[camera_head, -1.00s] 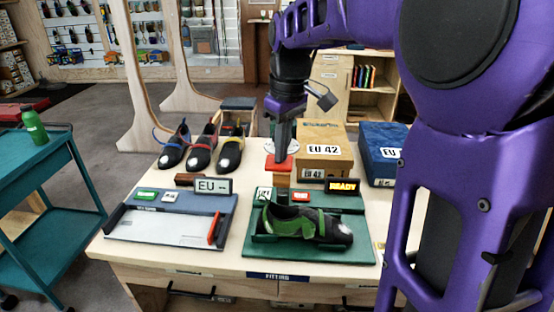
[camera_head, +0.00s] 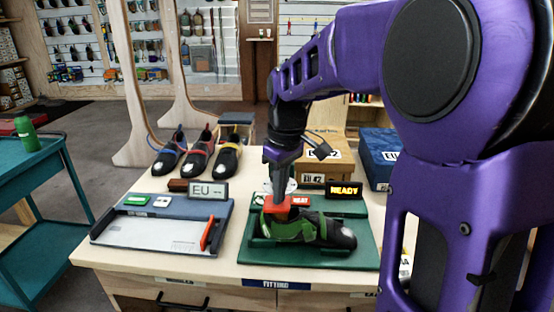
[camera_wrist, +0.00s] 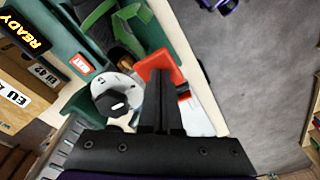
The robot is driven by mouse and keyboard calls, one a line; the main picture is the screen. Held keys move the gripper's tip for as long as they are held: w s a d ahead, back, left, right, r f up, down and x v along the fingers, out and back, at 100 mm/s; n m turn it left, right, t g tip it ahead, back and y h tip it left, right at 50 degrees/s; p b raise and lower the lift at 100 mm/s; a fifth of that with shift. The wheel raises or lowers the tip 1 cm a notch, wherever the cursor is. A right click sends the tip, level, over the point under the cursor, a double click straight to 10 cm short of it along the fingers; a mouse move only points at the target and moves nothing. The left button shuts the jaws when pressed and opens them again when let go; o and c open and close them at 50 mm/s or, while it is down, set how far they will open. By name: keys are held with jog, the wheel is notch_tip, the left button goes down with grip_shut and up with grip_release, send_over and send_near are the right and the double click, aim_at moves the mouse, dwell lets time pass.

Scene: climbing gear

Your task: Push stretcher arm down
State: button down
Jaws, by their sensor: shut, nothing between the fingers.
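A green shoe station (camera_head: 350,255) holds a black and green climbing shoe (camera_head: 325,232), toe to the right. The stretcher arm's red end piece (camera_head: 277,211) sits low at the shoe's heel side, and it also shows in the wrist view (camera_wrist: 158,62). My gripper (camera_head: 279,196) is shut and empty, pointing down with its fingertips on or right over the red piece. In the wrist view my shut fingers (camera_wrist: 160,78) overlap the red piece; exact contact is hard to tell. The rest of the arm is mostly hidden.
A lit READY sign (camera_head: 344,190) stands behind the shoe. A measuring tray (camera_head: 160,232) with a red slider lies left. Several shoes (camera_head: 196,158) and boxes (camera_head: 379,157) stand behind. The front table strip is clear.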

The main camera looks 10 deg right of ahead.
aim_at(289, 208)
jog(key=shift+f, duration=0.9)
jog(key=shift+r, duration=0.1)
jog(key=shift+s+d+r, duration=0.2)
jog(key=shift+s, duration=0.05)
jog(key=shift+s+d+r+p, duration=0.25)
jog(key=shift+s+d, duration=0.1)
jog(key=shift+s, duration=0.2)
jog(key=shift+s+d+r+p, duration=0.15)
jog(key=shift+s+d+p, duration=0.15)
jog(key=shift+s, duration=0.2)
jog(key=shift+w+f, duration=0.1)
notch_tip(289, 208, up, 17)
jog(key=s+d+p, duration=0.1)
jog(key=p, duration=0.2)
jog(key=shift+s+r+p, duration=0.2)
jog(key=shift+s+p, duration=0.05)
jog(key=shift+p, duration=0.05)
jog(key=shift+w, duration=0.1)
